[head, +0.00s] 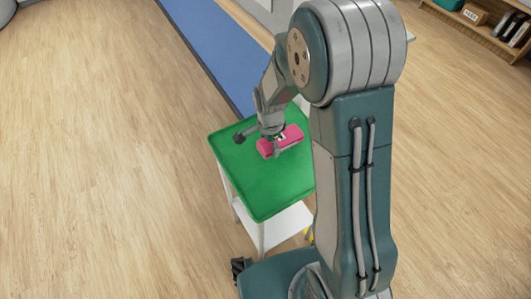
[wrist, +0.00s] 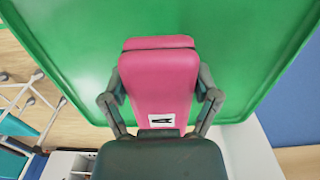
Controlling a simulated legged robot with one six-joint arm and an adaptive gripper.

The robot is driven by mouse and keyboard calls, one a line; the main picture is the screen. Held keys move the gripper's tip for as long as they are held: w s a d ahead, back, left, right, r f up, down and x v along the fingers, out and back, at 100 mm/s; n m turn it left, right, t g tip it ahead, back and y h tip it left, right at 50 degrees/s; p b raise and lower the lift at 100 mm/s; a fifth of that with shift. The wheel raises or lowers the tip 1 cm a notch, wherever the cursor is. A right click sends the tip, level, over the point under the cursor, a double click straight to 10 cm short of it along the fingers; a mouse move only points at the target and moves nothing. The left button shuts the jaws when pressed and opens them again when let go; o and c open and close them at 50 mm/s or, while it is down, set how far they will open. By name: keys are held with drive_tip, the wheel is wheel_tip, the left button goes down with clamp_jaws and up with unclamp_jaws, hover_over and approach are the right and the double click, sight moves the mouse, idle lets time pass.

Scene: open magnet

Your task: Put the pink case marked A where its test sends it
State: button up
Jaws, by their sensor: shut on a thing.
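The pink case (head: 290,137) is on or just above the green tray top (head: 240,180) of a small cart. In the wrist view the pink case (wrist: 160,80) lies lengthwise, with a white label marked A near my gripper. My gripper (head: 272,138) is over the case in the head view. In the wrist view my gripper's fingers (wrist: 160,98) are on both sides of the case, shut on it. I cannot tell whether the case touches the tray. The case's underside is hidden.
The cart has a white lower shelf (head: 280,222). A long blue strip (head: 210,45) runs behind the cart. A shelf with books and a box (head: 474,14) stands at the far right. The wooden floor (head: 100,150) at left is clear.

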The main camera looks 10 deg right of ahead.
drive_tip(key=shift+a+f, duration=0.35)
drive_tip(key=shift+f, duration=0.2)
drive_tip(key=f, duration=0.3)
drive_tip(key=shift+w+a+f, duration=0.1)
drive_tip(key=shift+a+f, duration=0.1)
drive_tip(key=o, duration=1)
